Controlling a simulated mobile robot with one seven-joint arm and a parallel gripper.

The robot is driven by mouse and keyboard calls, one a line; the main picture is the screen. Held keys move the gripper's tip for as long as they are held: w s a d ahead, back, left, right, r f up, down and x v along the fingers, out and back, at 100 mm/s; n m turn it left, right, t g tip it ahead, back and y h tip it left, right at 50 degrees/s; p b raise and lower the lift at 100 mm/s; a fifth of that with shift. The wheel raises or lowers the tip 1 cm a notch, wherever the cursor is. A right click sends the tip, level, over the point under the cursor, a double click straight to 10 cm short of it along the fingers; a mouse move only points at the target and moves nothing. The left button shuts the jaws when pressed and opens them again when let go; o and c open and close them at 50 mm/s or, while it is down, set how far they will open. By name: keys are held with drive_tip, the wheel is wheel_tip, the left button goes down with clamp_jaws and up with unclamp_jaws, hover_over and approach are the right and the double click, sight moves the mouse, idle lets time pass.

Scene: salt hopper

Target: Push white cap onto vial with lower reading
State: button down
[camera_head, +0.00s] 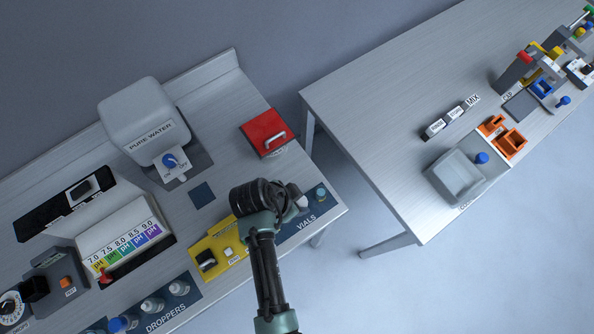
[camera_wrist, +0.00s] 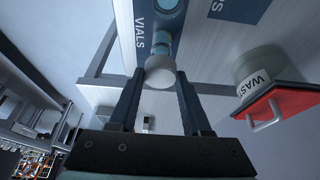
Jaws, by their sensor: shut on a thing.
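The white cap (camera_head: 302,201) is at the end of my gripper (camera_head: 297,203) in the head view, over the vials mat (camera_head: 292,232). In the wrist view the round white cap (camera_wrist: 160,73) sits between the fingertips of my gripper (camera_wrist: 159,78), which is shut on it. A bluish glass vial (camera_wrist: 159,46) shows right behind the cap; I cannot tell whether they touch. Another vial (camera_head: 320,191) stands at the right end of the mat. The yellow meter (camera_head: 220,250) is left of my gripper; its reading is too small to make out.
A waste container with a red lid (camera_head: 264,132) stands behind my gripper. The pure water tank (camera_head: 145,115) and several droppers (camera_head: 152,304) are to the left. A second table (camera_head: 380,130) with a grey tray (camera_head: 455,178) is to the right, across a gap.

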drive_tip(key=shift+f+b, duration=1.25)
drive_tip(key=shift+f, duration=0.35)
drive_tip(key=shift+c, duration=1.4)
unclamp_jaws()
drive_tip(key=shift+r, duration=0.1)
drive_tip(key=b+v, duration=0.2)
drive_tip(key=v, duration=1.1)
drive_tip(key=shift+w+d, duration=0.1)
